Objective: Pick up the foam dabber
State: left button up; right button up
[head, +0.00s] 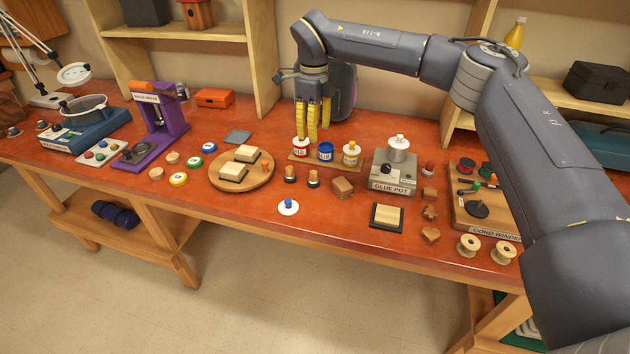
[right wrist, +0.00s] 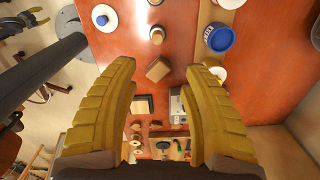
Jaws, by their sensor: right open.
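My left gripper is not in view.
A red-labelled pot (head: 300,148), a blue pot (head: 326,151) and a yellow pot (head: 351,154) stand close by. A wooden block (head: 342,188), a blue-knobbed white disc (head: 288,207) and a round board (head: 226,184) surround the pieces. The front edge is mostly clear.

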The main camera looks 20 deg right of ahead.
aim_at(313, 172)
notch_tip(313, 172, down, 11)
jog(key=shift+a, duration=0.1)
jog(key=shift+s+a+f, duration=0.1)
jog(key=shift+f, duration=1.2)
jog(key=shift+a+f, duration=0.1)
jog(key=shift+f, duration=1.2)
grip_shut()
